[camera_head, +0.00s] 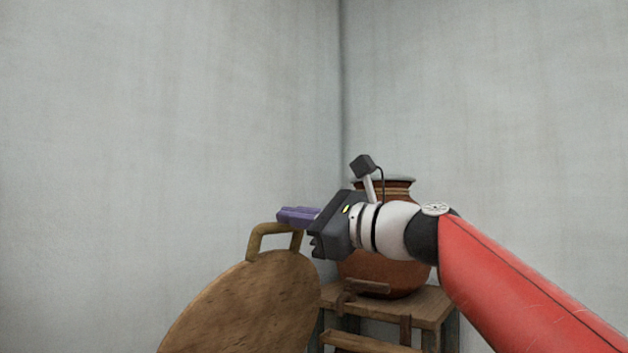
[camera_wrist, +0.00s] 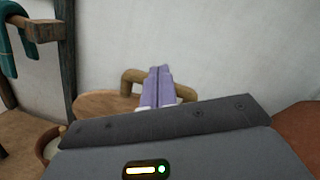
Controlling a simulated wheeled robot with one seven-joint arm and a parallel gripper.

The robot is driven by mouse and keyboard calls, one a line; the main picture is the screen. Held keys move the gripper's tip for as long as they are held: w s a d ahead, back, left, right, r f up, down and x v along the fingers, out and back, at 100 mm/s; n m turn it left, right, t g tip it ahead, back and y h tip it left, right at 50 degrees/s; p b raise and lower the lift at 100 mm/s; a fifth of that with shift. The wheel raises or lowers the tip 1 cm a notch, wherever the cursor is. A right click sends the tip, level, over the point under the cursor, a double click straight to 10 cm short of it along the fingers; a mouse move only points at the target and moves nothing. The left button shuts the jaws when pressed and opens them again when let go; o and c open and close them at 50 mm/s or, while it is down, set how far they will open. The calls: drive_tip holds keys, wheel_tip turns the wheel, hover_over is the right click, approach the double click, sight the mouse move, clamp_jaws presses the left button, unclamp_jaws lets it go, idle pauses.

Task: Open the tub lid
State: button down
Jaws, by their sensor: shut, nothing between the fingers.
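The tub lid (camera_head: 240,307) is a round brown wooden disc with an arched handle (camera_head: 274,232) at its upper edge. In the camera_head view it stands steeply tilted, its lower part cut off by the frame. In the camera_wrist view the lid (camera_wrist: 98,104) and handle (camera_wrist: 133,79) lie beyond my gripper. My gripper (camera_head: 282,215) has purple fingers, shut and empty, at the top of the handle. They overlap the handle in both views; I cannot tell whether they touch it. The tub is hidden in the camera_head view; a pale rounded rim (camera_wrist: 45,143), perhaps the tub's, shows in the camera_wrist view.
A reddish clay pot (camera_head: 385,272) stands on a wooden stand (camera_head: 432,302) in the corner, behind my wrist. Grey walls (camera_head: 170,110) close in behind. A wooden post (camera_wrist: 67,50) and a beam with teal cloth (camera_wrist: 12,50) are at left in the camera_wrist view.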

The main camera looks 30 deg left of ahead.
drive_tip(key=shift+w+d+r, duration=0.1)
drive_tip(key=shift+d+r, duration=0.3)
drive_tip(key=shift+r, duration=0.45)
drive_tip(key=shift+w+d+r, duration=0.1)
drive_tip(key=shift+d+r, duration=0.25)
drive_tip(key=shift+r, duration=0.55)
drive_tip(key=shift+w+d+r, duration=0.1)
drive_tip(key=shift+d+r, duration=0.3)
drive_tip(key=shift+r, duration=0.45)
